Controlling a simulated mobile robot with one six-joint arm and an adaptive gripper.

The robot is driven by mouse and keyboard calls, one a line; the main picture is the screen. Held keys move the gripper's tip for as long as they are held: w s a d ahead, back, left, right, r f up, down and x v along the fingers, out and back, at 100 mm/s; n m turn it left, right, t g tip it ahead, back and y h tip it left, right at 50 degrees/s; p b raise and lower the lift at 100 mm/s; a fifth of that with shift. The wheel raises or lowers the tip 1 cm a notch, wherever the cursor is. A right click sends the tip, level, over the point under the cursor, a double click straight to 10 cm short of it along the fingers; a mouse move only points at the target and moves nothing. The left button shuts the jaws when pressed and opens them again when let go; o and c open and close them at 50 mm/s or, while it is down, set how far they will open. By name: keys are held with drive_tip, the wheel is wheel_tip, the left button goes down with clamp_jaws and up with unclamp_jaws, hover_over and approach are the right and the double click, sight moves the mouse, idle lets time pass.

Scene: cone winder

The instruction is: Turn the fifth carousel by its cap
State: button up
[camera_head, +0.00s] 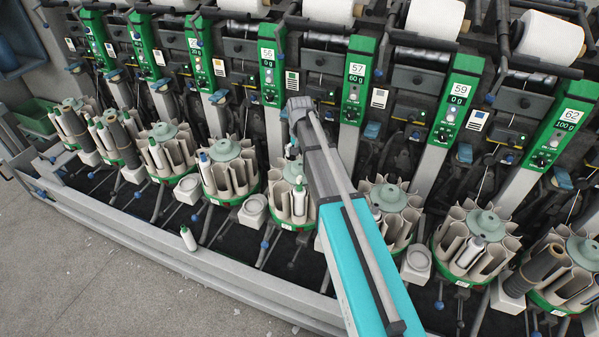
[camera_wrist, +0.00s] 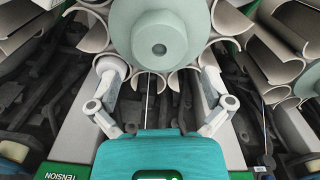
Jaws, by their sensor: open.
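The fifth carousel from the left (camera_head: 299,208) has pale upright compartments, a green base ring and a white-wound tube at its front. My arm partly covers it in the head view. In the wrist view, a round grey-green cap (camera_wrist: 160,22) with a small central hub fills the upper middle, with pale curved compartment walls around it. My gripper (camera_wrist: 158,68) is open and empty, its two fingers apart at the cap's lower left and lower right edges. I cannot tell whether they touch it. In the head view my gripper is mostly hidden behind my own wrist.
Neighbouring carousels stand close on both sides, the fourth (camera_head: 229,172) to the left and the sixth (camera_head: 389,212) to the right. Green numbered panels (camera_head: 270,65) rise behind. A tube (camera_head: 188,239) stands on the dark trough floor, behind the grey front rail (camera_head: 200,272).

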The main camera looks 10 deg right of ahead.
sight(301, 164)
drive_tip(key=shift+f+b, duration=2.6)
drive_tip(key=shift+f, duration=0.3)
drive_tip(key=shift+c, duration=0.3)
drive_tip(key=c, duration=0.9)
drive_tip(key=shift+a, duration=0.25)
drive_tip(key=shift+c, duration=0.5)
drive_tip(key=shift+d, duration=0.35)
